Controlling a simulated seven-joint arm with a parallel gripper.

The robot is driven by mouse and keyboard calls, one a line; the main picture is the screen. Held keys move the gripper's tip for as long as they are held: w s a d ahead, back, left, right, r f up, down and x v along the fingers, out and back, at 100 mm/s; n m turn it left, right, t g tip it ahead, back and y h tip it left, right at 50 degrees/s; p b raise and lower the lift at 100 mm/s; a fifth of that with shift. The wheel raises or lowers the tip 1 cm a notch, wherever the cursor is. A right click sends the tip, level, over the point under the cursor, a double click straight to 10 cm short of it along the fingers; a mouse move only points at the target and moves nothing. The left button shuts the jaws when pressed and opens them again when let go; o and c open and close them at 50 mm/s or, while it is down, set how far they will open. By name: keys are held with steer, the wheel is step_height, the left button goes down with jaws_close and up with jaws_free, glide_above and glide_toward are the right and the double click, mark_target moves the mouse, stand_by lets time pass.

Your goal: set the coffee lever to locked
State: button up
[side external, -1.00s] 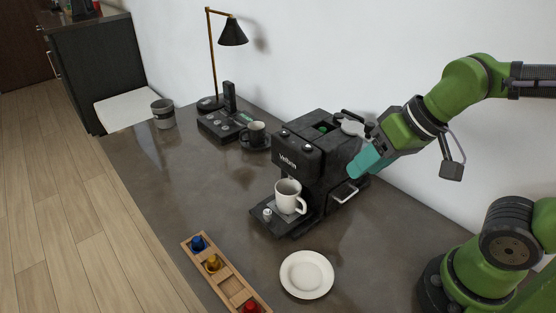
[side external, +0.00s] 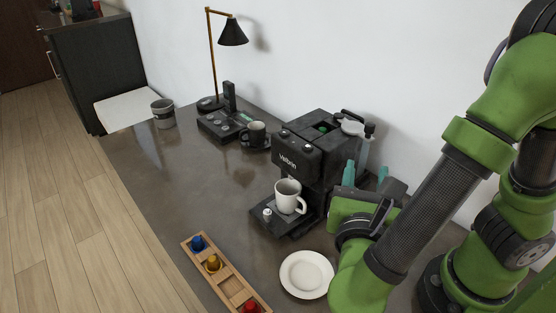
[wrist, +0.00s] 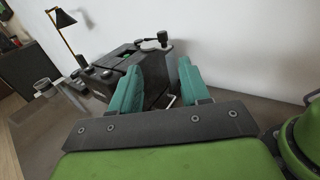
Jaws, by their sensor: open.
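The black coffee machine (side external: 300,152) stands on the counter with a white mug (side external: 288,196) on its drip tray. On its top, at the back right, a black lever-like arm (side external: 352,116) sticks up beside a pale round part. It also shows as a black knob on a stalk in the wrist view (wrist: 162,37). I cannot read the lever's setting. My gripper (side external: 366,174) is open and empty at the machine's right side, lower than its top. In the wrist view the teal fingers (wrist: 160,84) are apart, pointing at the machine's side, with a silver bar (wrist: 171,101) partly showing between them.
A white saucer (side external: 306,274) and a wooden pod tray (side external: 222,282) lie in front. A black cup (side external: 255,134), a dark device (side external: 222,124), a lamp (side external: 233,32) and a grey cup (side external: 163,113) are further left. The wall is close behind.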

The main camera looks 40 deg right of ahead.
mark_target(370, 127)
steer(key=x, duration=1.7)
steer(key=shift+s+d, duration=0.1)
steer(key=shift+s, duration=0.1)
jaws_close()
